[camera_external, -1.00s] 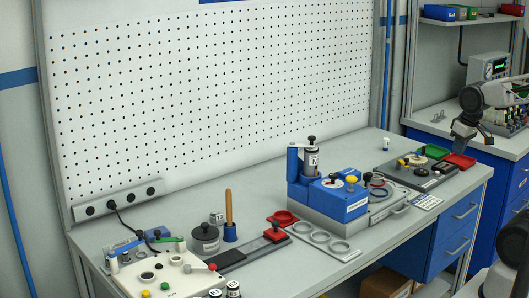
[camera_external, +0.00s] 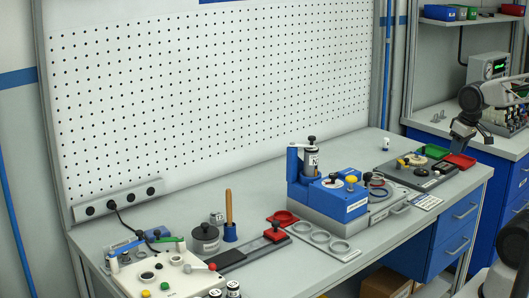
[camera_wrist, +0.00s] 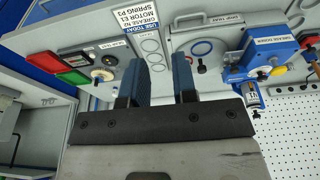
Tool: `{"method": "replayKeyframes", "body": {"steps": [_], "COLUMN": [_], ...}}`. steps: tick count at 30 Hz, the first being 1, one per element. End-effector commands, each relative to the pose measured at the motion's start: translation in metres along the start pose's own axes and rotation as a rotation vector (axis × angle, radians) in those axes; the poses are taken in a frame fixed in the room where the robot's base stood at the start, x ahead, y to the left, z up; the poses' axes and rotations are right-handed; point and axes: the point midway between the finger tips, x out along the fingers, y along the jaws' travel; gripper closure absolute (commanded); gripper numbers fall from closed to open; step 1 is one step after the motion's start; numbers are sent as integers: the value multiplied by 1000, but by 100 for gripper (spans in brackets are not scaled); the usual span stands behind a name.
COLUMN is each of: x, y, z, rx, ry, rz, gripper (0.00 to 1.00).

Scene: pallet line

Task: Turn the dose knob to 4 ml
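The blue grease doser (camera_external: 345,206) stands on the bench right of centre. On top it has a white dial with a dark dose knob (camera_external: 333,182) and a yellow knob (camera_external: 351,180). In the wrist view the doser (camera_wrist: 240,68) appears upside down at the right, with the yellow knob (camera_wrist: 278,70); the dial setting is too small to read. My gripper (camera_external: 459,148) hangs above the bench's right end, well apart from the doser. In the wrist view its two blue fingers (camera_wrist: 160,62) are spread with nothing between them.
A label card (camera_wrist: 145,25) lies by the bench's front edge. A board with green and red trays (camera_external: 458,161) is near my gripper. A tall dark-capped cylinder (camera_external: 311,158) stands at the doser's back left. A ring holder (camera_external: 325,240) lies in front of the doser.

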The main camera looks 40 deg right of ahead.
Motion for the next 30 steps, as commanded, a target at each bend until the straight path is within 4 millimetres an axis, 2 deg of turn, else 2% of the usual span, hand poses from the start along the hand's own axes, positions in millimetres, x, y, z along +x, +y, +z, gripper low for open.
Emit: {"method": "replayKeyframes", "body": {"steps": [1,6,17,30], "x": [0,-1,1,17], "y": [-1,-8,-43,-109], "z": [-2,-18,-84,-168], "rx": [-5,-42,-200,-414], "ry": [-2,-14,-59,-116], "rz": [-1,-6,-26,-53], "gripper": [66,43,43,43]}}
